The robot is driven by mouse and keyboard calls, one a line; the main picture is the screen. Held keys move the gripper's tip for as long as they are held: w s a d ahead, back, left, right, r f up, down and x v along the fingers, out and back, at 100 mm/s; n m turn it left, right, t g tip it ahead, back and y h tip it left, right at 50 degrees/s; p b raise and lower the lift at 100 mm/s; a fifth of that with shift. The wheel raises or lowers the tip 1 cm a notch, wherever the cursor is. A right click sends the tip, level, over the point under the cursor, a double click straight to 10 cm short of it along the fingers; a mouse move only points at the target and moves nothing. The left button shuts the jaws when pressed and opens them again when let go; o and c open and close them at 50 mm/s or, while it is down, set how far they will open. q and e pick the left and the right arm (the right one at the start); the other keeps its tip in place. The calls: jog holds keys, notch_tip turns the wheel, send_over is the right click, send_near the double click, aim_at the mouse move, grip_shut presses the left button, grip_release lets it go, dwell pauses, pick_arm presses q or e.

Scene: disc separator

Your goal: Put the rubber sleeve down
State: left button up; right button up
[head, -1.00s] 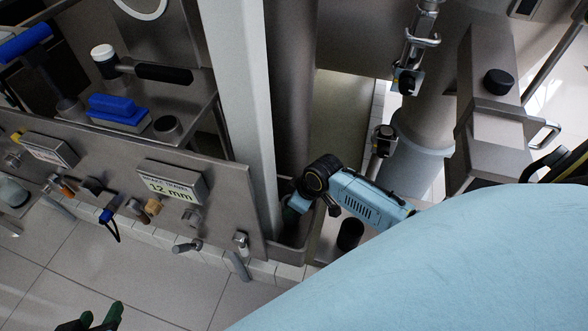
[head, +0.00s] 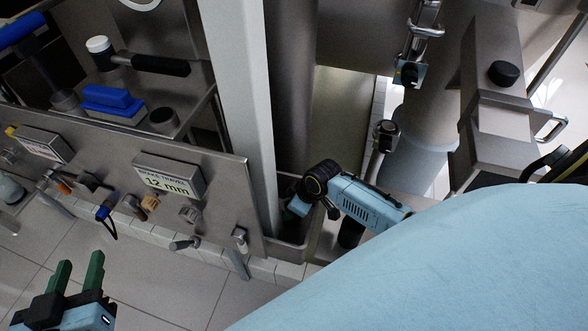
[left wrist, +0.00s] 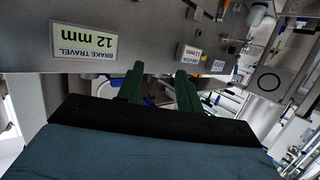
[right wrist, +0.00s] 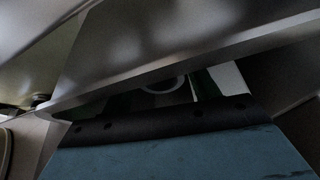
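I cannot pick out the rubber sleeve with certainty. A short dark open cylinder (head: 163,120) stands on the steel shelf, and a grey ring (right wrist: 165,85) shows in the right wrist view. My left gripper (head: 78,272) is open and empty, with green fingers pointing up over the floor, in front of the steel panel. In the left wrist view its fingers (left wrist: 158,85) are apart with nothing between them. My right gripper (right wrist: 163,90) is dark and partly hidden behind a metal edge. Green finger parts show on either side of the ring. Whether it grips the ring is unclear.
The steel panel (head: 225,190) carries a "12 mm" brake travel sign (head: 168,178) and several knobs and fittings. A blue block (head: 112,100) and a black-handled hammer (head: 150,65) lie on the shelf. A grey post (head: 240,100) stands right of it. Floor at lower left is clear.

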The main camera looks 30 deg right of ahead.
jog(key=shift+o, duration=0.9)
pick_arm(q)
jog(key=shift+f, duration=0.1)
pick_arm(e)
jog(key=shift+r, duration=0.15)
jog(key=shift+r, duration=0.15)
jog(key=p+v, duration=0.2)
jog(key=v, duration=0.1)
pick_arm(q)
jog(key=s+a+f+g+y+p, duration=0.2)
jog(key=s+a+f+g, duration=0.2)
jog(key=f, duration=0.4)
jog(key=s+a+f+g+y+p, duration=0.1)
jog(key=s+a+f+g+p, duration=0.1)
jog(key=s+f+g, duration=0.5)
jog(key=shift+s+a+f+n+y+p, duration=0.3)
jog(key=shift+a+f+n+y, duration=0.1)
jog(key=shift+a+f, duration=0.4)
pick_arm(e)
jog(key=v, duration=0.8)
jog(key=shift+s+d+r, duration=0.15)
jog(key=shift+s+r, duration=0.05)
jog(key=shift+r, duration=0.1)
jog(key=shift+s, duration=0.1)
